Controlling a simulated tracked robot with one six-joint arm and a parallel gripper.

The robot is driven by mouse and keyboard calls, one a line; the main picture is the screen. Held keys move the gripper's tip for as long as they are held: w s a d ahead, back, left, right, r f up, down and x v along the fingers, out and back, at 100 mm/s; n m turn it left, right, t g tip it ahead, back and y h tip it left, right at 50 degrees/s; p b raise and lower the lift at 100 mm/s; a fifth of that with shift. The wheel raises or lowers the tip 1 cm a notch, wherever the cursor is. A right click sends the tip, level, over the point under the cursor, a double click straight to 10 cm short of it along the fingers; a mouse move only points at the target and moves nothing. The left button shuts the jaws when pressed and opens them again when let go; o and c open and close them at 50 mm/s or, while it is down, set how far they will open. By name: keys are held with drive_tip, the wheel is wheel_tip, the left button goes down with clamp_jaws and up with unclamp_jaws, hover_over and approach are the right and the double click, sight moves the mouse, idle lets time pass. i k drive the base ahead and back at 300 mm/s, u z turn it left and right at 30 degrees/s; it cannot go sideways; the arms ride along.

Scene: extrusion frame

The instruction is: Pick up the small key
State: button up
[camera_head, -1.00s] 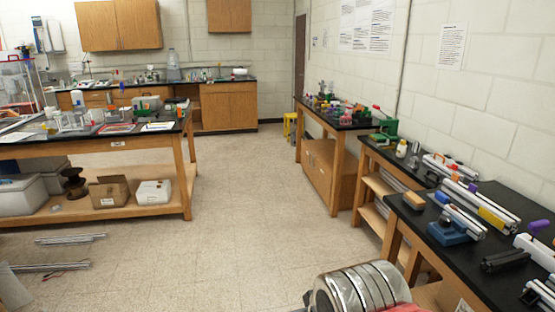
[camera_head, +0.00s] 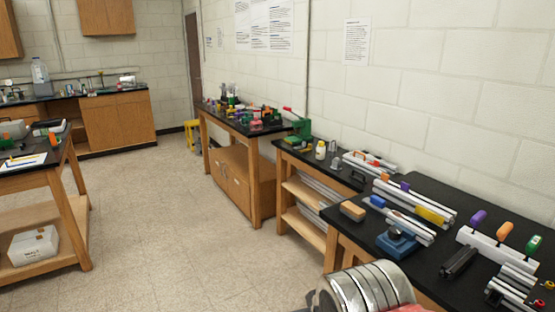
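I cannot make out a small key in this view. Several small items lie on the black bench (camera_head: 455,205) at the right, too small or crowded to tell a key among them. My gripper does not show. A ringed metallic part at the bottom centre appears to be part of my own arm, and it hides the floor and bench edge behind it.
The right bench holds a blue vise-like tool (camera_head: 397,243), a wooden block (camera_head: 352,211), a black bar (camera_head: 459,262) and a white rack with coloured handles (camera_head: 492,244). A green tool (camera_head: 300,127) stands on a farther bench. The floor (camera_head: 165,225) between benches is clear.

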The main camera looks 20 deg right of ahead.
sight(476, 220)
drive_tip(key=z, duration=0.55)
drive_tip(key=i, duration=0.8)
drive_tip(key=z, duration=0.55)
